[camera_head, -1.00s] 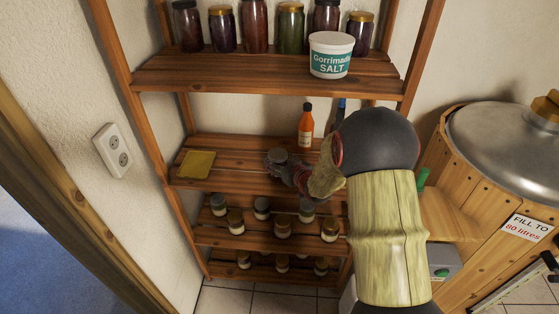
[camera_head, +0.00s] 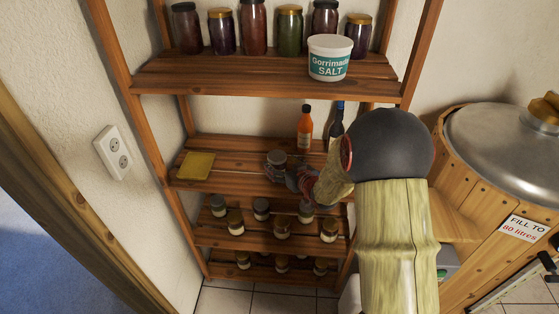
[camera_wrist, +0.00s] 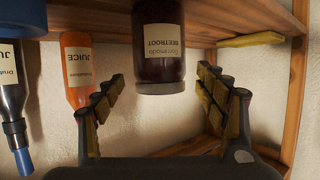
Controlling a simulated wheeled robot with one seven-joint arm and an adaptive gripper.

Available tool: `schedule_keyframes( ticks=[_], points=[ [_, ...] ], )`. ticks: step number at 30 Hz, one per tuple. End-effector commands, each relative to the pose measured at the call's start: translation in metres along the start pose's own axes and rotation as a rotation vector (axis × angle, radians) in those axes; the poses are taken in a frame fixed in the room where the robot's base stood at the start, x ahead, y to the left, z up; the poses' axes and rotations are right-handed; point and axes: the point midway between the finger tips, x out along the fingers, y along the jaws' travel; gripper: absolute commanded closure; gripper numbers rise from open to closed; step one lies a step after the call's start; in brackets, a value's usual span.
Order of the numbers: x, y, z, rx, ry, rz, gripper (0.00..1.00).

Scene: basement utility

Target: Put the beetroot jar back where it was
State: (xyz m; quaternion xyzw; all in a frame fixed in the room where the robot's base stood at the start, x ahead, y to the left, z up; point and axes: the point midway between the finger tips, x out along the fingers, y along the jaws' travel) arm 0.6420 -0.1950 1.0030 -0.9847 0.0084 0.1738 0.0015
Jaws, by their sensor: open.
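The beetroot jar (camera_wrist: 158,45), dark with a pale label, stands on the middle shelf and shows upside down in the wrist view. In the head view the jar (camera_head: 276,158) is partly hidden by my gripper (camera_head: 290,174). My gripper (camera_wrist: 160,82) is open, with its fingers spread either side of the jar's line and a gap showing on both sides. The jar looks free of the fingers.
An orange juice bottle (camera_head: 305,127) and a dark bottle (camera_head: 336,125) stand at the shelf's back right. A yellow flat item (camera_head: 196,165) lies at left. Several jars and a salt tub (camera_head: 330,57) are on the shelf above; small jars stand below.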

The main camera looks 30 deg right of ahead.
Motion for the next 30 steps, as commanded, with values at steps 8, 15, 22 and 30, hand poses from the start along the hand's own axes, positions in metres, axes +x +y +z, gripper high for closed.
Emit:
schedule_keyframes(
  ticks=[8,15,22,30],
  points=[
    [-0.058,0.001,-0.002,0.001,0.001,0.002,0.28],
    [-0.082,0.001,-0.001,0.0,0.0,0.002,0.28],
    [-0.095,-0.004,-0.033,-0.055,-0.07,0.068,0.28],
    [-0.17,-0.041,-0.088,-0.085,-0.291,0.194,0.28]
  ],
)
